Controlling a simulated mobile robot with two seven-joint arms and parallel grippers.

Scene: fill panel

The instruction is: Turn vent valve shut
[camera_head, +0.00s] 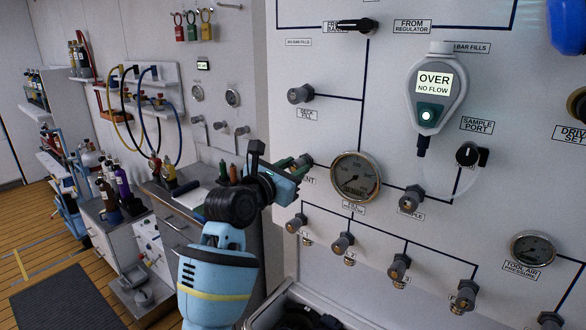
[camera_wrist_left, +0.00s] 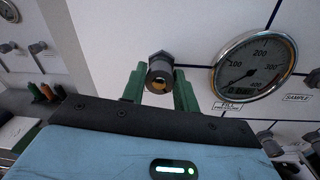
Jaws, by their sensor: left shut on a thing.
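The vent valve (camera_wrist_left: 160,70) is a grey fitting with a brass centre on the white panel. It shows between the green fingers of my left gripper (camera_wrist_left: 160,88) in the left wrist view. In the head view my left gripper (camera_head: 297,165) reaches the panel just left of the fill pressure gauge (camera_head: 355,178), and it hides most of the valve. The gripper is shut on the valve. The label beside it is partly covered, with only its last letters "ENT" (camera_head: 308,180) readable. How far the valve is turned cannot be told. My right gripper is not in view.
The gauge also shows in the left wrist view (camera_wrist_left: 253,66), close to the right finger. A sample valve (camera_head: 411,198) and a row of lower valves (camera_head: 343,243) stick out from the panel. A handheld meter (camera_head: 436,90) reads "OVER NO FLOW". A cabinet (camera_head: 180,215) stands at left.

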